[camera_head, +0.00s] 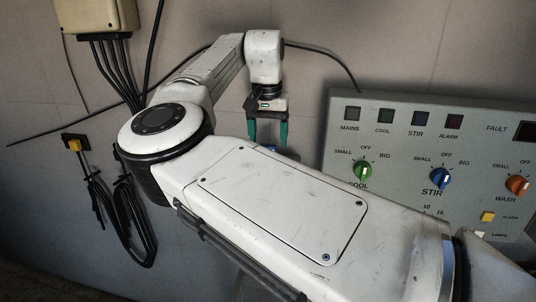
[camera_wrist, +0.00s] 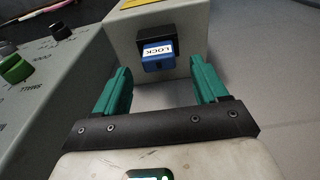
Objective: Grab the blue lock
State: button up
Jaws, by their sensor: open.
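The blue lock (camera_wrist: 158,63) shows in the wrist view, with a white label reading LOCK. It sits on a dark mount on the front face of a light grey box. My gripper (camera_wrist: 162,80) has two green fingers, spread apart and empty, with the lock beyond them and between them in the picture. I cannot tell the exact distance. In the head view my gripper (camera_head: 268,138) points down to the left of the control panel. A small bit of blue shows at its fingertips, mostly hidden behind my arm.
The grey control panel (camera_head: 345,130) with knobs stands right of my gripper; its edge is at left in the wrist view (camera_wrist: 60,85). A cream box (camera_head: 98,17) with cables hangs at upper left. Black cables (camera_head: 128,215) hang on the wall. Open floor or wall lies right in the wrist view.

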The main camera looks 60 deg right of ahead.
aim_at(268, 145)
jog(key=shift+f, duration=1.75)
jog(key=c, duration=1.1)
jog(key=shift+r, duration=0.1)
